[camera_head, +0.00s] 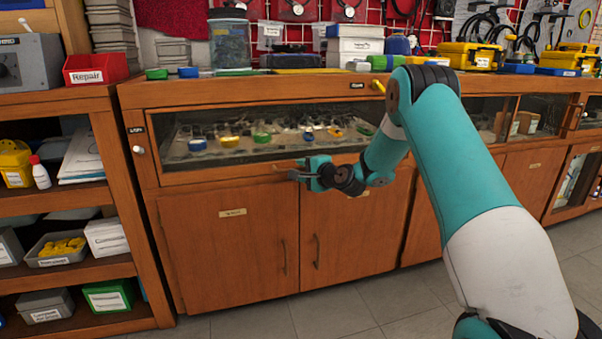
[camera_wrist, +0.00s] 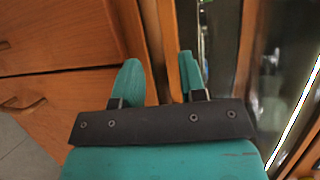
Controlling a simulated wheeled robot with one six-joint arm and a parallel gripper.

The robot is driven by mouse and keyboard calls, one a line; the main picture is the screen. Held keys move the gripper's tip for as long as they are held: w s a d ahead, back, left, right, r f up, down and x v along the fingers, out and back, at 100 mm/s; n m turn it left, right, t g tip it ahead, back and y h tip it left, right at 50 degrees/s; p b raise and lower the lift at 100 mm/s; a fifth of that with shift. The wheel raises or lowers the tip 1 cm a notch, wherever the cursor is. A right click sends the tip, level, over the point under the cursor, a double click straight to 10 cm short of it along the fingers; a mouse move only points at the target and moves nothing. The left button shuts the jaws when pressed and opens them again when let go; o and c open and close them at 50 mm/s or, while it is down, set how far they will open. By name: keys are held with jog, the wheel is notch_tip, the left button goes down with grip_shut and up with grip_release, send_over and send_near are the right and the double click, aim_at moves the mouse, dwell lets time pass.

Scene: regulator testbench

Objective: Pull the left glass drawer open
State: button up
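The left glass drawer (camera_head: 195,176) is a wide wooden-framed front with a long glass pane in the cabinet under the bench top. Its front looks flush with the cabinet, and colored parts show behind the glass. My gripper (camera_head: 292,175) is at the drawer's lower wooden rail, near the middle. In the wrist view my gripper (camera_wrist: 160,75) has two teal fingers apart, with the wooden rail (camera_wrist: 157,30) in line with the gap between them. The glass is to the right and the cabinet doors are to the left. No drawer handle shows clearly; I cannot tell whether the fingertips touch the rail.
Two wooden cabinet doors (camera_head: 230,255) with vertical handles are below the drawer. An open shelf unit (camera_head: 95,276) with bins stands at the left. Tiled floor in front is clear.

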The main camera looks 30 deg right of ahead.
jog(key=shift+w+f, duration=0.15)
jog(key=shift+w, duration=0.5)
